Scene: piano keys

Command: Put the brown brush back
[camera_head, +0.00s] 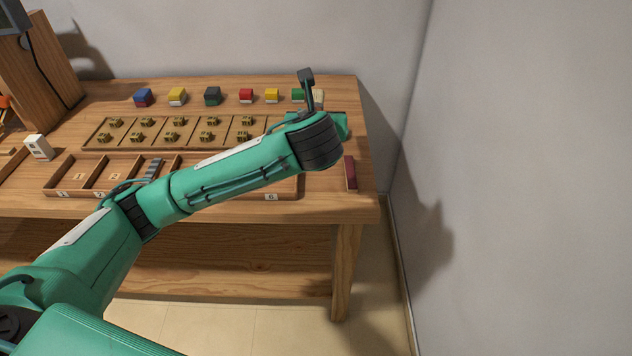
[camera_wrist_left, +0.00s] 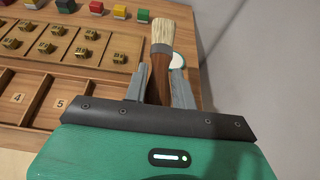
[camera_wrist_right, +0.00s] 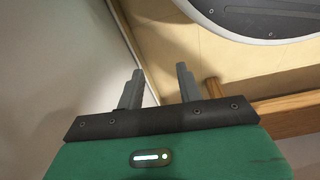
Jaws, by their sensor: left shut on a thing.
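The brown brush (camera_wrist_left: 160,78) has a brown wooden handle, a metal ferrule and pale bristles. My left gripper (camera_wrist_left: 158,72) is shut on its handle, with the bristles pointing away past the fingertips, over the right end of the table. In the head view my left arm reaches across the table and its wrist hides most of the gripper and brush; the pale bristles (camera_head: 319,97) show just beyond. My right gripper (camera_wrist_right: 158,72) is open and empty, low near the floor and a wooden beam; it is not in the head view.
Several coloured blocks (camera_head: 212,96) line the table's back. A wooden tray (camera_head: 88,143) holds several brass pieces. A numbered compartment tray (camera_head: 52,187) lies in front, partly under my arm. A dark red block (camera_head: 350,172) sits near the right edge. A wall (camera_head: 520,170) stands right.

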